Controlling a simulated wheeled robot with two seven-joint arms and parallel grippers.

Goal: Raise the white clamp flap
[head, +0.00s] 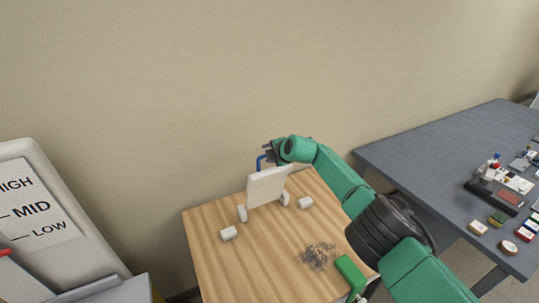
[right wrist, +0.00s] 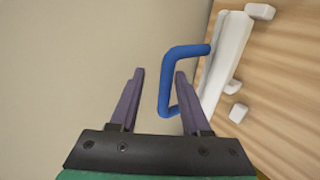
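The white clamp flap (head: 267,186) stands nearly upright, slightly tilted, on the wooden table in the head view. Its blue handle (head: 261,162) sticks out at its far upper side. My right gripper (head: 269,152) is at the handle, partly hidden behind its own wrist. In the right wrist view the right gripper (right wrist: 160,73) is open, and the bar of the blue handle (right wrist: 165,80) appears between its fingers, nearer the right one. I cannot tell whether they touch. The flap's edge (right wrist: 226,60) shows right of the handle.
The wooden table (head: 225,270) holds small white blocks (head: 228,233), a grey debris pile (head: 317,256) and a green block (head: 350,273). A HIGH/MID/LOW panel (head: 40,205) stands left. A grey table (head: 440,155) with small items is right. The wall is close behind.

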